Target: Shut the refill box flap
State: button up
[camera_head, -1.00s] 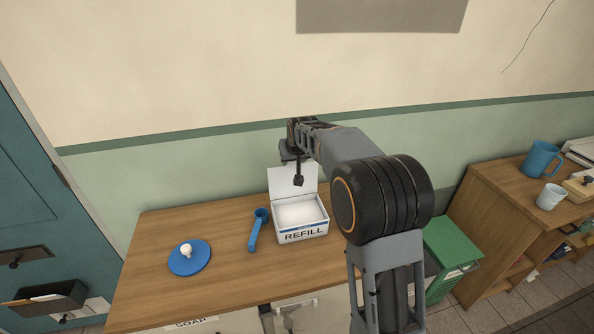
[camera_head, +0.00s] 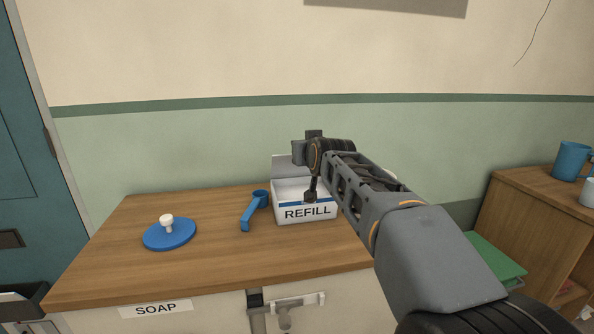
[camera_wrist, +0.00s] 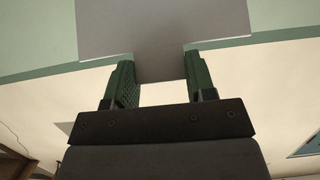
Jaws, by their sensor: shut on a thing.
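The white refill box (camera_head: 290,214), with REFILL on its front, stands near the back of the wooden counter. Its top is open and its flap (camera_head: 287,166) stands up at the back edge. My gripper (camera_head: 300,152) is at the flap's upper edge. In the wrist view the flap (camera_wrist: 160,25) is a plain grey panel with a narrower part between the two green fingers of my gripper (camera_wrist: 158,62). The gripper is shut on the flap. My arm hides the box's right side and part of the flap in the head view.
A blue scoop (camera_head: 254,212) lies just left of the box. A blue disc with a white knob (camera_head: 168,235) lies further left on the counter (camera_head: 115,262). A green box (camera_head: 495,258) and a wooden shelf with a blue mug (camera_head: 571,160) are at the right.

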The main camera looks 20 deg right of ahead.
jog(key=shift+t, duration=0.7)
jog(key=s+f+b, duration=0.2)
jog(key=f+b, duration=0.1)
jog(key=b, duration=0.3)
jog(key=shift+s+f, duration=0.15)
jog(key=shift+s, duration=0.25)
jog(key=shift+f+b, duration=0.15)
jog(key=shift+b, duration=0.15)
jog(key=o, duration=1)
jog(key=shift+w, duration=0.1)
jog(key=shift+c, duration=0.2)
jog(key=shift+o, duration=1.6)
jog(key=shift+r, duration=0.2)
